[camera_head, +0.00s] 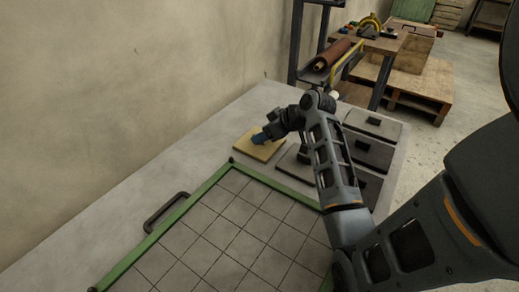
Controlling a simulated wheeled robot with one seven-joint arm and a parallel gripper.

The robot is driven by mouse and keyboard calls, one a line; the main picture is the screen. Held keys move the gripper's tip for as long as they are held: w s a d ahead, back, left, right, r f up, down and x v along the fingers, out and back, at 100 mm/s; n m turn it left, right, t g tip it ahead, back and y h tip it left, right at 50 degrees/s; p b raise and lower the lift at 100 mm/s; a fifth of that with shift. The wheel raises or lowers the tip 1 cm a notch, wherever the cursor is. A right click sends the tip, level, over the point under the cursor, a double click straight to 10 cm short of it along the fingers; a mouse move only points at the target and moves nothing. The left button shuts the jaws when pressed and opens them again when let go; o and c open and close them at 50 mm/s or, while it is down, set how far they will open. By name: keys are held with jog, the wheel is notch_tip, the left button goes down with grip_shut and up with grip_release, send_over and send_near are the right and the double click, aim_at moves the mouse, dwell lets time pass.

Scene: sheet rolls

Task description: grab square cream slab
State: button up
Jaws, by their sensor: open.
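The square cream slab (250,147) lies flat on the grey table, just beyond the far corner of the green-framed tray. My gripper (260,138) is at the slab's upper right part, over it or touching it; I cannot tell which. My arm reaches in from the right. The fingertips look bluish and small, and the gap between them is hard to make out. Part of the slab's right side is hidden behind my gripper.
A green-framed tray (191,202) with a grey grid and a dark handle (166,212) fills the front. A wall (120,90) runs along the left. Shelves and a pallet (425,88) stand behind.

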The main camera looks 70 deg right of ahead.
jog(key=shift+w+d+f, duration=0.1)
jog(key=shift+w+f, duration=0.25)
jog(key=shift+c, duration=0.2)
grip_shut()
